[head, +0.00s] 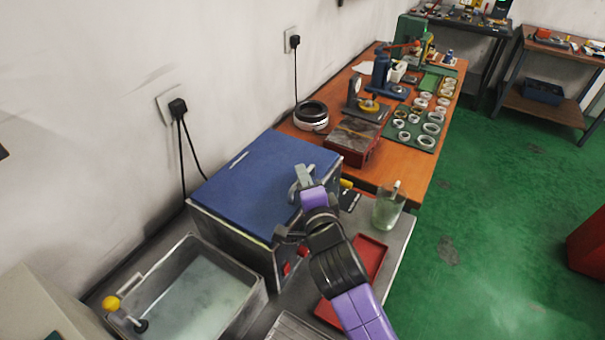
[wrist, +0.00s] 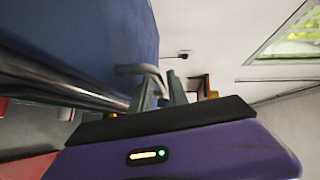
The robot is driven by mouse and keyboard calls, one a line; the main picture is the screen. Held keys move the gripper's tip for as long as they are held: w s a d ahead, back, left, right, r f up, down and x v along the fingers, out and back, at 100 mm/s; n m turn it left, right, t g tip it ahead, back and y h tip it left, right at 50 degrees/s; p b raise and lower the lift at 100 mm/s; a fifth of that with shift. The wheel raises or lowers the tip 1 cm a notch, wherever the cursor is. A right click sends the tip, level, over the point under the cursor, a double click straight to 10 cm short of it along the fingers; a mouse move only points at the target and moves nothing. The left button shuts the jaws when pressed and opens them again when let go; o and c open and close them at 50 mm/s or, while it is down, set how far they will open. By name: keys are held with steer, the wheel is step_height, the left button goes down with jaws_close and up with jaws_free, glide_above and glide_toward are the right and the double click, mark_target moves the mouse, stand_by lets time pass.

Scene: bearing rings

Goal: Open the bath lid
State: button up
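The bath lid (head: 262,165) is a flat blue panel lying level on a grey box-shaped bath (head: 232,232); it looks shut. In the wrist view the blue lid (wrist: 85,35) fills the upper left. A grey bent bar handle (wrist: 137,69) stands out at the lid's edge. My gripper (head: 303,182) is at the lid's right front edge. In the wrist view its two dark fingers (wrist: 162,88) stand apart, with the end of the handle between them. A gap seems to show beside the bar, so the fingers look open around it. The exact contact is hidden.
An open water tank (head: 258,290) with a yellow-knobbed fitting stands at the left front. A red tray (head: 372,258) and a glass beaker (head: 388,208) are on the right of the bench. The wooden table (head: 412,178) behind holds rings and tools.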

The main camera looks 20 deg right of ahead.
steer(key=shift+w+d, duration=0.1)
steer(key=shift+w, duration=0.2)
jaws_close()
steer(key=shift+f, duration=0.1)
stand_by(1.2)
